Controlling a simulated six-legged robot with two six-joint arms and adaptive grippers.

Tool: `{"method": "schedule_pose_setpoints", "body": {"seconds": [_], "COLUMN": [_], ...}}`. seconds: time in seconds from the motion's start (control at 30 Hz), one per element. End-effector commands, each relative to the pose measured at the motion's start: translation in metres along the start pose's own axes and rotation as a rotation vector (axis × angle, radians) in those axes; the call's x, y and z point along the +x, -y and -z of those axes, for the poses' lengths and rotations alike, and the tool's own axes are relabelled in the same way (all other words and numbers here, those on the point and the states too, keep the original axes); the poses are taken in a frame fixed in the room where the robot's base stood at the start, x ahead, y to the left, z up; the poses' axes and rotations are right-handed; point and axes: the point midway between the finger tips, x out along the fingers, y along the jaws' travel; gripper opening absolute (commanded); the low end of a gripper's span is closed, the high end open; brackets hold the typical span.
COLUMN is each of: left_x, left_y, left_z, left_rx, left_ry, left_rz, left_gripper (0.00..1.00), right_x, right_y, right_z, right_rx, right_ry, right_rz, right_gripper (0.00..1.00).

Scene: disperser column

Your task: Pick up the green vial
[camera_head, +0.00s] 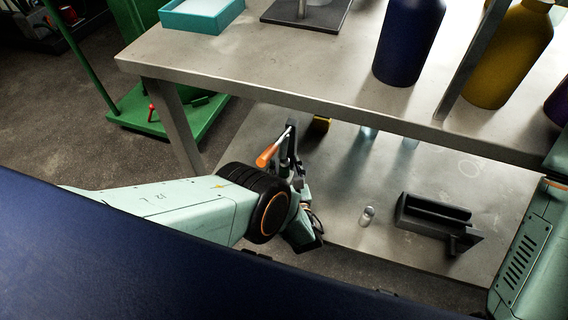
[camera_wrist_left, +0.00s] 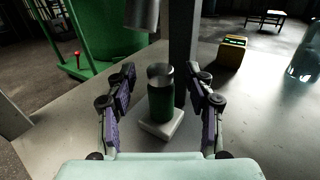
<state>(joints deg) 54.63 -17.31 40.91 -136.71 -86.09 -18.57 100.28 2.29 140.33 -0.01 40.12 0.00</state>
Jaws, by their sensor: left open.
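The green vial (camera_wrist_left: 160,103) stands upright on a small white block (camera_wrist_left: 162,124) in the left wrist view, its upper part clear or grey. My left gripper (camera_wrist_left: 161,82) is open, with one finger on each side of the vial and a visible gap on both sides. A grey metal cylinder (camera_wrist_left: 142,14) hangs above and slightly left of the vial. In the head view my left gripper (camera_head: 298,183) is at the lower shelf, beside a stand with an orange-handled lever (camera_head: 267,156). The vial cannot be made out there. My right gripper is out of view.
A dark upright post (camera_wrist_left: 184,62) stands just behind the vial. A yellow device (camera_wrist_left: 232,51) is farther back. On the lower shelf are a small clear vial (camera_head: 367,215) and a dark holder (camera_head: 432,218). The upper table (camera_head: 250,62) overhangs the back of this shelf.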

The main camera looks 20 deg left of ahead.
Motion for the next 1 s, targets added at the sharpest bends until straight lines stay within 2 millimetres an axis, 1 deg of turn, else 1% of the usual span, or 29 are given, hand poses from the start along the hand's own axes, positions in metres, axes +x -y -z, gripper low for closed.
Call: {"method": "schedule_pose_setpoints", "body": {"seconds": [0.27,0.87,0.9,1.0], "left_x": [-0.0023,-0.0005,-0.0002,-0.0002], "left_y": [-0.0002,-0.0002,-0.0002,-0.0003], "left_z": [0.0005,0.0012,0.0012,0.0012], "left_rx": [0.000,0.001,0.001,0.001], "left_ry": [-0.001,-0.003,-0.003,-0.003], "left_rz": [0.001,0.000,0.000,0.000], "left_gripper": [0.52,0.01,0.00,0.00], "right_x": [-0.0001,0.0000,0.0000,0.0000], "right_y": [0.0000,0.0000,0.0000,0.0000], "right_z": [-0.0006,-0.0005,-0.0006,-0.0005], "right_rx": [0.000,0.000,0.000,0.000], "right_ry": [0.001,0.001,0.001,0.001], "right_rz": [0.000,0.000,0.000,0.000], "right_gripper": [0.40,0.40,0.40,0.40]}}
